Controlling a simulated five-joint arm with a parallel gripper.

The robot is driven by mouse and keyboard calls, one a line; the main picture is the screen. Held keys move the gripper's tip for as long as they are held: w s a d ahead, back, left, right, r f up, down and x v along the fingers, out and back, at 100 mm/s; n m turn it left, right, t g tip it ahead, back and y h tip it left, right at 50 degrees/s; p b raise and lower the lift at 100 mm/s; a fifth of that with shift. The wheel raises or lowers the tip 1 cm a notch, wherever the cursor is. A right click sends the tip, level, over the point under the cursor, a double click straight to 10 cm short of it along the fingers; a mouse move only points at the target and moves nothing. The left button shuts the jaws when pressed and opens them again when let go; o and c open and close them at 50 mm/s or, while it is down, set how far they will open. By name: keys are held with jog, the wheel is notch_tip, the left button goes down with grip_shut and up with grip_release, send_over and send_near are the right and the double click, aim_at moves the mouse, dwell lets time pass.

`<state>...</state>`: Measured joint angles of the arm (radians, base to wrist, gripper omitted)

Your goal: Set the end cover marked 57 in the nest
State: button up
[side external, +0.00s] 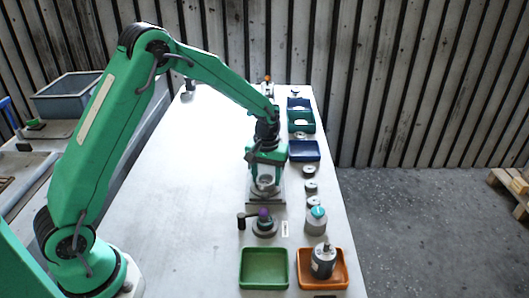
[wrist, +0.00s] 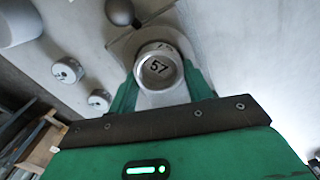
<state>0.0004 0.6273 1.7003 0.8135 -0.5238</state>
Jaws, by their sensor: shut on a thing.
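The end cover marked 57 (wrist: 158,68) is a round, pale metal cap, face to my wrist camera. My gripper (side external: 265,180) is shut on it, with one green finger on each side in the wrist view (wrist: 159,85). In the side view the cover (side external: 266,181) shows between the fingers. A grey square plate, which appears to be the nest (side external: 268,200), lies directly below; its corner shows past the cover in the wrist view (wrist: 124,44). The cover hides the plate's middle, so I cannot tell whether it touches or is seated.
Several loose round covers (side external: 311,187) stand right of the plate. A purple-topped fixture (side external: 264,226) and a teal-topped canister (side external: 316,222) stand in front. A green tray (side external: 264,285) and an orange tray (side external: 341,282) holding a motor are nearest. Blue tray (side external: 304,151) behind; table clear to the left.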

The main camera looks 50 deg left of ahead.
jog(key=shift+f, duration=0.15)
jog(key=o, duration=1.5)
jog(key=shift+c, duration=0.2)
jog(key=shift+r, duration=3.75)
jog(key=shift+r, duration=0.1)
